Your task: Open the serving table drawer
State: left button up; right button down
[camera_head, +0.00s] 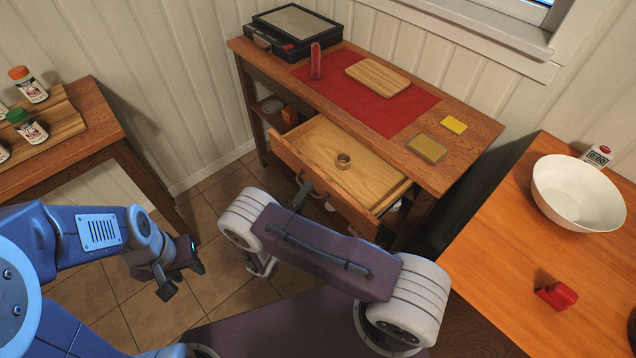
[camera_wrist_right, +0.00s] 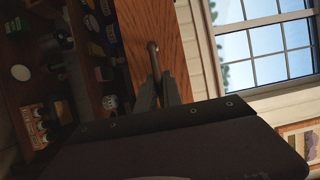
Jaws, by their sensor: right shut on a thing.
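The serving table (camera_head: 470,131) stands against the back wall. My right gripper (camera_head: 307,187) is at the drawer's front, shut on the drawer handle (camera_head: 299,178). In the right wrist view the fingers (camera_wrist_right: 156,88) close on the handle bar (camera_wrist_right: 153,55) against the wood front. My left gripper (camera_head: 183,270) hangs over the floor at the left, away from the table, with its fingers apart and nothing between them.
On the serving table lie a red mat (camera_head: 400,116), a wooden board (camera_head: 378,77), a black case (camera_head: 290,30) and a red upright object (camera_head: 315,62). A side table with bottles (camera_head: 28,84) stands left. A table with a white bowl (camera_head: 578,195) stands right.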

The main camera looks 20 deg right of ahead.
jog(key=shift+s+a, duration=0.3)
jog(key=shift+a, duration=0.35)
jog(key=c, duration=1.5)
grip_release()
jog(key=b+v, duration=0.1)
jog(key=v, duration=0.8)
jog(key=shift+d, duration=0.1)
